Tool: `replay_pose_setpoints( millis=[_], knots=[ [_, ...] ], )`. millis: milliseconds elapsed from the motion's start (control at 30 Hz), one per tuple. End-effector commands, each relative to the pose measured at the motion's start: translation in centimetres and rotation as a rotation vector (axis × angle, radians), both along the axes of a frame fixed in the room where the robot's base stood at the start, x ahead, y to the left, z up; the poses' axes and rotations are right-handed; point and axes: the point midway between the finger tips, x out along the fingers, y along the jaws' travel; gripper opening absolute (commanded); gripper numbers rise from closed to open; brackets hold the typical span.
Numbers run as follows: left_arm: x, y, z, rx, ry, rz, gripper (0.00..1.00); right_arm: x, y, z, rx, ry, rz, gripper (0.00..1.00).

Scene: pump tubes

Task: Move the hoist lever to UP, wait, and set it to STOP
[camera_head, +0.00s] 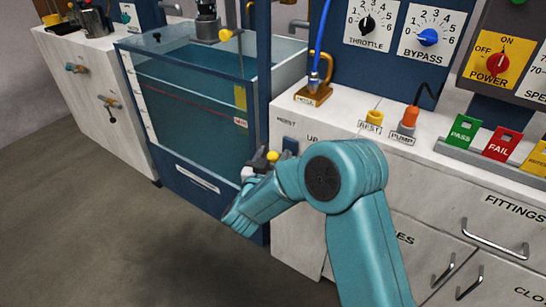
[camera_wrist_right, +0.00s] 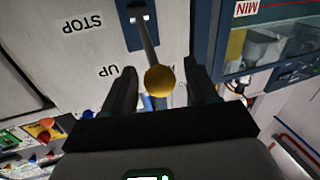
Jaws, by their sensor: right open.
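The hoist lever (camera_wrist_right: 148,42) has a yellow ball knob (camera_wrist_right: 160,80) and comes out of a dark blue slot on the white cabinet face. The right wrist view sees it upside down, with the STOP label (camera_wrist_right: 82,22) and the UP label (camera_wrist_right: 122,70) beside it. The knob appears level with UP, but the lever leans towards the camera, so its exact setting is unclear. My right gripper (camera_wrist_right: 162,88) is open, with a finger on each side of the knob and gaps visible. In the head view the knob (camera_head: 272,156) shows at my right gripper (camera_head: 262,164). My left gripper is out of view.
A water tank (camera_head: 190,105) stands left of the lever. Above the lever, the counter (camera_head: 340,122) carries the hose fitting (camera_head: 313,92), a yellow REST socket (camera_head: 375,119) and an orange PUMP plug (camera_head: 408,118). Grey floor (camera_head: 110,230) is free at the front left.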

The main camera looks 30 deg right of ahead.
Motion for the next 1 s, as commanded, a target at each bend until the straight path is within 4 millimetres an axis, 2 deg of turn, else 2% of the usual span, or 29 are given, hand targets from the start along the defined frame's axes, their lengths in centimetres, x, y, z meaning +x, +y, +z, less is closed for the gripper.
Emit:
replay_pose_setpoints(
  millis=[267, 300, 467, 1000],
  knots=[
    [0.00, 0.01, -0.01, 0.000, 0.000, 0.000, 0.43, 0.15, -0.21, 0.01, 0.000, 0.000, 0.000, 0.58],
    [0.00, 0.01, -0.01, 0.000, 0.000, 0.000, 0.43, 0.15, -0.20, 0.00, 0.000, 0.000, 0.000, 0.51],
    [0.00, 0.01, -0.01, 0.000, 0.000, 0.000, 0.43, 0.13, -0.19, 0.00, 0.000, 0.000, -0.001, 0.00],
    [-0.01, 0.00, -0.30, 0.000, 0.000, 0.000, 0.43, 0.02, 0.04, -0.51, 0.003, 0.003, 0.000, 0.00]
  ],
)
